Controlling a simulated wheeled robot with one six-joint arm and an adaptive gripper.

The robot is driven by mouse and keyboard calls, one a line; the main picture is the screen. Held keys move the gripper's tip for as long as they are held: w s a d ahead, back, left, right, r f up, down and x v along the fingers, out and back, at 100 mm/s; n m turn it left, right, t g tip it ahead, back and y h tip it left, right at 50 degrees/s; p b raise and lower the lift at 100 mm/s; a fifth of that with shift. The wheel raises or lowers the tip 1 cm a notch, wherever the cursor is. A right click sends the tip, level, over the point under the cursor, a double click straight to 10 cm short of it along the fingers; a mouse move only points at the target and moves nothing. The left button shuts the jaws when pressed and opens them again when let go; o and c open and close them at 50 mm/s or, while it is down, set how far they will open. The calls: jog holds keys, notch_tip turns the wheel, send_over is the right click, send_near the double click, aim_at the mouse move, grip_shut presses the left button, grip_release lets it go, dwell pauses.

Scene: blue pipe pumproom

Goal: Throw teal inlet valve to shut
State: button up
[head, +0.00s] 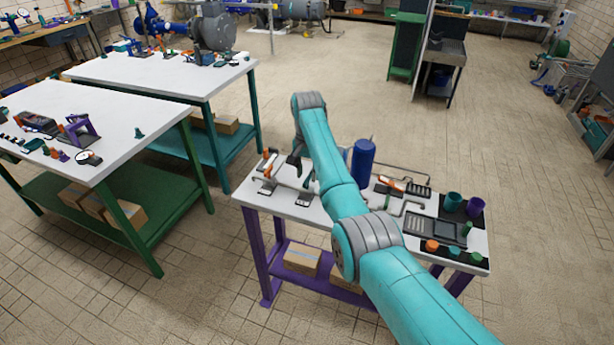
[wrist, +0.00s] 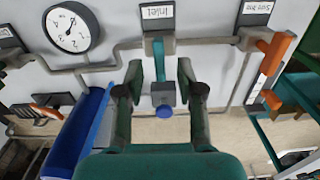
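The teal inlet valve lever (wrist: 158,62) shows in the wrist view just below the "Inlet" label (wrist: 158,14), at the grey pipe. A grey block with a blue round end (wrist: 164,111) is in line below it. My gripper (wrist: 160,70) is open, with one dark green finger on each side of the lever. Gaps show between the fingers and the lever; I cannot tell any contact. In the head view my gripper (head: 297,158) is over the left end of the white bench (head: 240,193); I cannot make out the teal lever there.
A second valve with an orange handle (wrist: 277,58) is on the right in the wrist view. A dial gauge (wrist: 72,27) is at upper left. A blue cylinder (head: 363,162) stands on the bench beside my arm. Cups (head: 453,201) and a tray are at the bench's right end.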

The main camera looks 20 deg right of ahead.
aim_at(307, 179)
notch_tip(307, 179, up, 10)
jog(key=shift+r, duration=0.15)
jog(key=shift+s, duration=0.1)
dwell(0.4)
